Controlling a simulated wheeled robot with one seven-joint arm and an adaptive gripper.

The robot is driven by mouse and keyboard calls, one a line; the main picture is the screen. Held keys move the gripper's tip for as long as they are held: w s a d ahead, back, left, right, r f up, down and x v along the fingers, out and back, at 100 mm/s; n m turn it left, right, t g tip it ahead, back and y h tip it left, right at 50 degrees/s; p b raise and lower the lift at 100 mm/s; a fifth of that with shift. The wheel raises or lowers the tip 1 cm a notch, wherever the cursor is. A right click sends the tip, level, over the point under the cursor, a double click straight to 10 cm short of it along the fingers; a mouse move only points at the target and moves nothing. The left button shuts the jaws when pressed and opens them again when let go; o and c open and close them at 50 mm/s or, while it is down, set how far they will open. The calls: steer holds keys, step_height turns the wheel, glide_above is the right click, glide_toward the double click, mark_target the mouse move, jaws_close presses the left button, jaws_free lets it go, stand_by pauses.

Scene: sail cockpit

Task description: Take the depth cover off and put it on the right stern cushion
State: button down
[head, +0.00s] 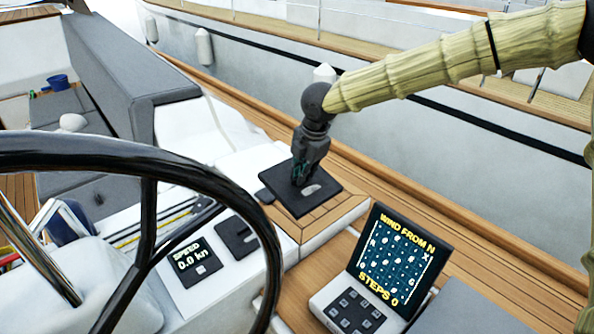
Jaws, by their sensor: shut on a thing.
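My gripper (301,180) points down and is shut on a dark square plate with a pale oval mark, which I take to be the depth cover (299,205). The plate shows over the teak corner of the side deck; I cannot tell its height above the wood. The lit speed display (195,262) is in the console at lower left. A dark square panel (238,237) sits beside it, with no readable figures. Grey cushions show at left (100,195); I cannot tell whether the right stern cushion is among them.
The black steering wheel (262,240) crosses the lower left in front of the console. A chart screen with keys (395,255) stands at lower right. A long grey backrest (150,75) rises at upper left.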

mark_target(319, 199)
steer(key=shift+s+d+b, duration=0.35)
steer(key=shift+s+d, duration=0.4)
steer(key=shift+s, duration=0.3)
steer(key=shift+s+d+b, duration=0.4)
steer(key=shift+s+d, duration=0.35)
steer(key=shift+s, duration=0.25)
steer(key=shift+s+d+b, duration=0.35)
steer(key=shift+s+d, duration=0.4)
steer(key=shift+s, duration=0.3)
steer(key=s+d+b, duration=0.2)
steer(key=s+b, duration=0.1)
steer(key=s, duration=1.8)
steer(key=shift+s+d+f, duration=0.15)
steer(key=shift+s+f, duration=0.1)
steer(key=shift+s, duration=0.05)
steer(key=shift+s+b, duration=0.1)
steer(key=shift+b, duration=0.85)
steer(key=shift+s+b, duration=0.1)
steer(key=shift+b, duration=0.25)
steer(key=s+b, duration=0.1)
steer(key=b, duration=0.3)
steer(key=shift+s+d+r, duration=0.1)
steer(key=shift+s+r, duration=0.05)
steer(key=shift+s, duration=0.25)
steer(key=shift+r, duration=0.1)
